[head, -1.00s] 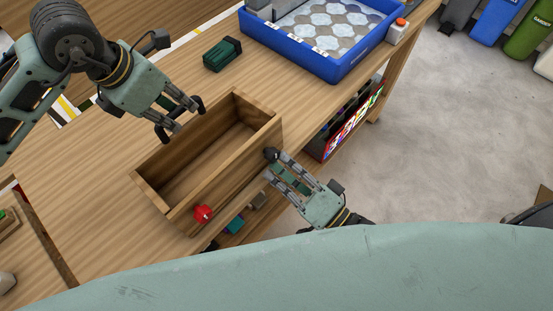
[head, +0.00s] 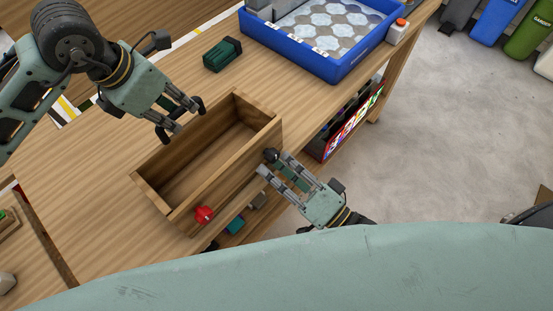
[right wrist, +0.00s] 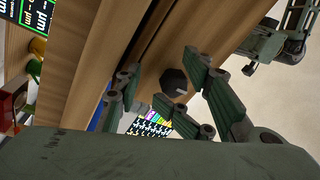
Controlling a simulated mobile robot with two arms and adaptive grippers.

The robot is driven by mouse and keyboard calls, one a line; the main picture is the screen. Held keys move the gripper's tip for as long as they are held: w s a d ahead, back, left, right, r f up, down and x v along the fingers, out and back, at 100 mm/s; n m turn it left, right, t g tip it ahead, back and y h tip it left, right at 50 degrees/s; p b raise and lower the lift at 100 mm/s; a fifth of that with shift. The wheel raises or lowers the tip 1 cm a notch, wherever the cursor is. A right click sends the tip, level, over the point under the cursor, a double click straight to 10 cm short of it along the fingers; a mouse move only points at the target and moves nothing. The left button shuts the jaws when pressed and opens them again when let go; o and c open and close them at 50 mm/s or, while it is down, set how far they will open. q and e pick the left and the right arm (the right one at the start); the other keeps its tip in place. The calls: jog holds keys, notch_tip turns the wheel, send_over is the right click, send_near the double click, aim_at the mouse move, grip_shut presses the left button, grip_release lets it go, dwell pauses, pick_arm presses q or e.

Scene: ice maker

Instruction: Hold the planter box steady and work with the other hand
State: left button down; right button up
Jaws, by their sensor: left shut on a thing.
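The wooden planter box (head: 243,150) is open-topped and sits tilted across the picture at the table's edge in the head view. A red knob (head: 204,214) is on its near side, toward the lower left corner. My left gripper (head: 181,119) is shut on the box's far long wall, at the rim. My right gripper (head: 277,165) is open beside the near side's right end. In the right wrist view a dark hexagonal knob (right wrist: 174,82) shows between the spread fingers of the right gripper (right wrist: 165,92); no contact is clear. The box's wood (right wrist: 160,45) fills the area behind it.
A blue tray (head: 335,68) with a patterned floor stands at the table's far right, with a red-topped button box (head: 398,30) beside it. A dark green block (head: 222,54) lies near it. Shelves with items are below the table edge. The table (head: 95,210) left of the box is clear.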

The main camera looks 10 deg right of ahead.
pick_arm(q)
jog(key=shift+r, duration=0.1)
pick_arm(e)
jog(key=v, duration=0.6)
jog(key=shift+f, duration=0.1)
jog(key=r+v, duration=0.1)
jog(key=v, duration=0.5)
jog(key=shift+s+d+f, duration=0.3)
jog(key=shift+s+f, duration=0.05)
jog(key=shift+f, duration=0.2)
jog(key=v, duration=0.7)
dwell(0.4)
pick_arm(q)
jog(key=c, duration=1.8)
grip_release()
jog(key=shift+r, duration=0.1)
pick_arm(e)
jog(key=shift+r, duration=0.1)
